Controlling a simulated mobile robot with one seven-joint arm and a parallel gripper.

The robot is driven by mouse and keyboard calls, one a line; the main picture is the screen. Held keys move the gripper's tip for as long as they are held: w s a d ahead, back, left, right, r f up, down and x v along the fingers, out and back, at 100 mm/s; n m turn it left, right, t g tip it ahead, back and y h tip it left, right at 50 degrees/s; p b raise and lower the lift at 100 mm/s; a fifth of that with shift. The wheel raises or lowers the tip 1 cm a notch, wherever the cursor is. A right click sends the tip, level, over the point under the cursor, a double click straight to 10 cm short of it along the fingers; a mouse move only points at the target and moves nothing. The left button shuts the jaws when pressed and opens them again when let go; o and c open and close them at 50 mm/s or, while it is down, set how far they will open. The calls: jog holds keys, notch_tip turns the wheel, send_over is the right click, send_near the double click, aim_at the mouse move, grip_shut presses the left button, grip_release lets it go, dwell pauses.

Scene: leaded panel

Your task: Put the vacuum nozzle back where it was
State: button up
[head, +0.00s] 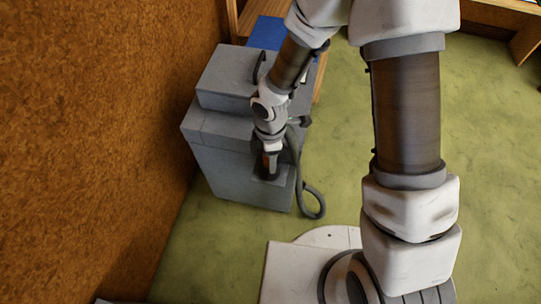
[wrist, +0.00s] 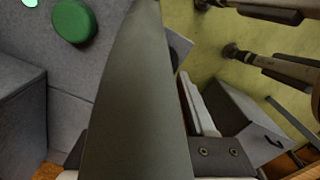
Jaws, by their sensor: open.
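The vacuum nozzle (wrist: 135,90) appears as a large dark grey tapered shape, very close to the camera in the wrist view. It runs between the fingers of my gripper (wrist: 145,152), which are open on either side of it. Whether they touch it cannot be told. In the head view my gripper (head: 268,160) points down at the front of a grey vacuum cabinet (head: 235,178). A dark piece below the fingers is partly hidden by them. A grey hose (head: 303,190) loops down beside the cabinet on its right.
A green round button (wrist: 73,22) sits on a grey surface in the wrist view. A brown wall (head: 85,130) stands close on the left. A blue item (head: 267,32) lies behind the cabinet.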

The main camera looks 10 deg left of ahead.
notch_tip(320, 180, up, 12)
jog(key=p, duration=0.5)
jog(key=w+d+r+m+t+h, duration=0.1)
jog(key=w+d+r+m+t, duration=0.15)
jog(key=d+r+m, duration=1.05)
jog(key=s+d+r+m+t, duration=0.1)
jog(key=s+d+r+m, duration=0.2)
jog(key=r, duration=0.4)
jog(key=s+d+r+m+t+y, duration=0.1)
jog(key=s+d+r+m+t, duration=0.1)
jog(key=s+d+r+m, duration=0.2)
jog(key=s+r+m, duration=0.1)
jog(key=s+r, duration=0.2)
jog(key=shift+s+m, duration=0.3)
jog(key=shift+s, duration=0.1)
notch_tip(320, 180, up, 15)
jog(key=p, duration=1.5)
jog(key=shift+r+p, duration=0.2)
jog(key=shift+p, duration=0.15)
